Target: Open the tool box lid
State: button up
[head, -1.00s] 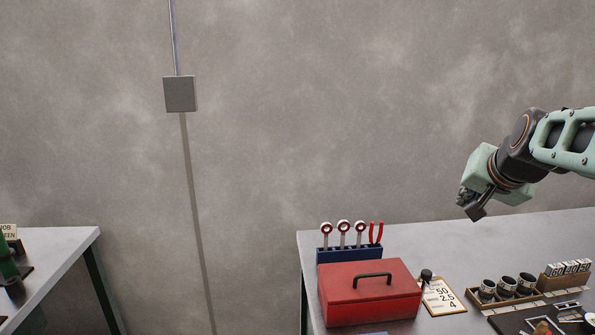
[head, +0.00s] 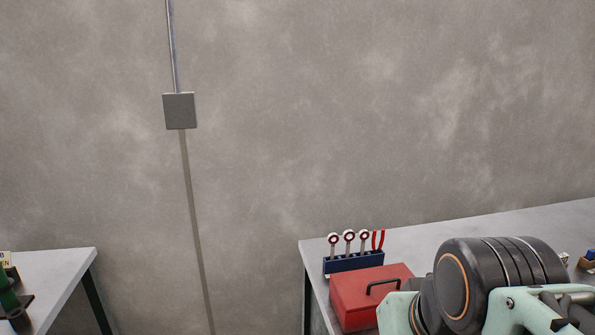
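The red tool box (head: 350,300) stands on the grey workbench at the lower middle of the head view. Its lid (head: 358,281) looks shut.
A blue rack (head: 353,263) with several tools stands behind the box on the workbench (head: 490,222). Another table (head: 60,268) with a green object (head: 8,292) is at the far left. A floor gap lies between the tables.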

aim_at(359, 289)
jog(key=j+z, duration=0.4)
jog(key=j, duration=0.15)
jog(key=j+z, duration=0.4)
jog(key=j, duration=0.15)
jog(key=j+z, duration=0.3)
jog(key=i+j+z, duration=0.1)
jog(key=j+z, duration=0.15)
jog(key=j, duration=0.15)
jog(key=i+j+z, duration=0.15)
jog(key=j+z, duration=0.15)
jog(key=i+j+z, duration=0.15)
jog(key=j+z, duration=0.15)
